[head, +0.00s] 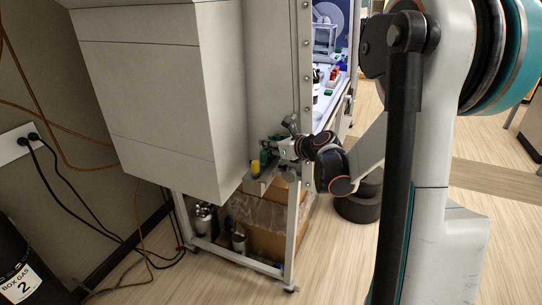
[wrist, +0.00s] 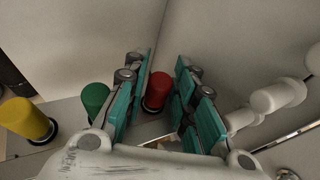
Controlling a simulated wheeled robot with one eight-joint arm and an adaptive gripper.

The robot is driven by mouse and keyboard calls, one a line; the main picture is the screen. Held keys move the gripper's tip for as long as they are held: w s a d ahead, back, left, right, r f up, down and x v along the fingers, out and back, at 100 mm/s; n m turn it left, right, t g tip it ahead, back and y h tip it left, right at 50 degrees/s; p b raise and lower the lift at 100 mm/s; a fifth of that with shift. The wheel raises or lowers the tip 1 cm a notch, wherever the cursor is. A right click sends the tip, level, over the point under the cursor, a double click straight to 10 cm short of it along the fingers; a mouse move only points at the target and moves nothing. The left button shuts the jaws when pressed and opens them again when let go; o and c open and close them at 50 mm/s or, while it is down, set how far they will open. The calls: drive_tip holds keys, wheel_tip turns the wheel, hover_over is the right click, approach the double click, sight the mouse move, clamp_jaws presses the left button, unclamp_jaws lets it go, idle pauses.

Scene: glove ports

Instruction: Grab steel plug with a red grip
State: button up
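The plug with a red grip (wrist: 157,90) stands on a grey shelf in the wrist view, seen in the gap between my fingers. Its steel part is hidden. My gripper (wrist: 162,72) is open, with teal pads on both sides of the red grip; I cannot tell whether they touch it. In the head view my gripper (head: 278,148) is at the small shelf on the cabinet's side, and the red grip cannot be made out there.
A green grip (wrist: 95,98) stands just left of my left finger, and a yellow grip (wrist: 28,120) farther left. White rounded parts (wrist: 275,97) are close on the right. A large grey box (head: 150,90) and a cabinet frame post (head: 294,220) flank the shelf.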

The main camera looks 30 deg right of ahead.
drive_tip(key=shift+r, duration=0.1)
clamp_jaws()
